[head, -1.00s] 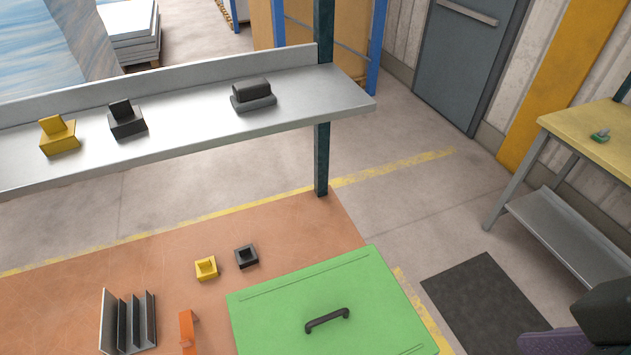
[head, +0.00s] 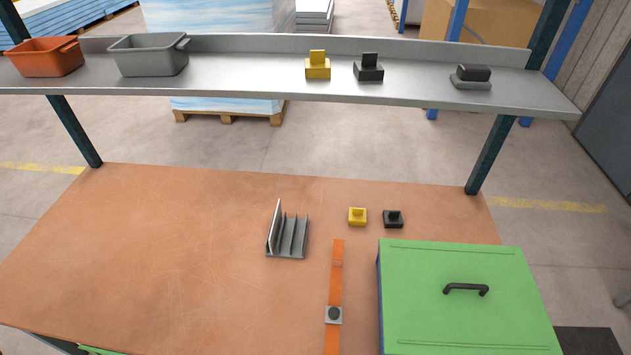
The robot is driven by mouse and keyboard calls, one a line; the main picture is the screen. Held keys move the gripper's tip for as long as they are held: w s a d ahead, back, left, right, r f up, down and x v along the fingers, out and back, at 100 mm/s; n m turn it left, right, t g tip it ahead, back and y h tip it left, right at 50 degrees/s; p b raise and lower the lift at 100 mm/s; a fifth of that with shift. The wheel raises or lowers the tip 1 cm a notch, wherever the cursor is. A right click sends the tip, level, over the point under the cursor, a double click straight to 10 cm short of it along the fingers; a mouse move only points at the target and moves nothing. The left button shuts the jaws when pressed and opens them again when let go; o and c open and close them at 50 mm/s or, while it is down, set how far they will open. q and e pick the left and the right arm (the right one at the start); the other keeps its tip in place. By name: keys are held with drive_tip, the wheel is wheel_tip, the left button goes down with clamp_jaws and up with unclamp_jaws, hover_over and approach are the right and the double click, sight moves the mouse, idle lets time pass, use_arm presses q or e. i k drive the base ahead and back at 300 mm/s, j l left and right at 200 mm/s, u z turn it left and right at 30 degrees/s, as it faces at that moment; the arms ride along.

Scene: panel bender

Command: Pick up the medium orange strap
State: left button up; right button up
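An orange strap (head: 335,285) lies lengthwise on the brown table (head: 170,245), left of the green box. A square grey piece with a dark round knob (head: 334,314) sits on the strap near the bottom of the head view. The strap's near end runs out of the picture. With no other strap in view, I cannot tell its size class. Neither of my grippers shows in the head view now.
A green box (head: 420,300) with a black handle stands right of the strap. A grey slotted rack (head: 287,235) stands to its left. Small yellow (head: 357,217) and black (head: 393,219) blocks lie behind. A grey shelf (head: 240,82) with bins spans the back.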

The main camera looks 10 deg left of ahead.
sight(333, 326)
drive_tip(key=j+z, duration=0.4)
drive_tip(key=k+j+z, duration=0.15)
drive_tip(key=z, duration=0.2)
drive_tip(key=k+j+z, duration=0.1)
drive_tip(key=j+z, duration=0.15)
drive_tip(key=z, duration=0.15)
drive_tip(key=k+j+z, duration=0.15)
drive_tip(key=z, duration=0.2)
drive_tip(key=k+l+u, duration=0.25)
drive_tip(key=l, duration=0.35)
drive_tip(key=k+l+u, duration=0.25)
drive_tip(key=k+l, duration=0.2)
drive_tip(key=i+j+z, duration=0.35)
drive_tip(key=j, duration=0.4)
drive_tip(key=i+j+z, duration=0.15)
drive_tip(key=i+j, duration=0.15)
drive_tip(key=j, duration=0.1)
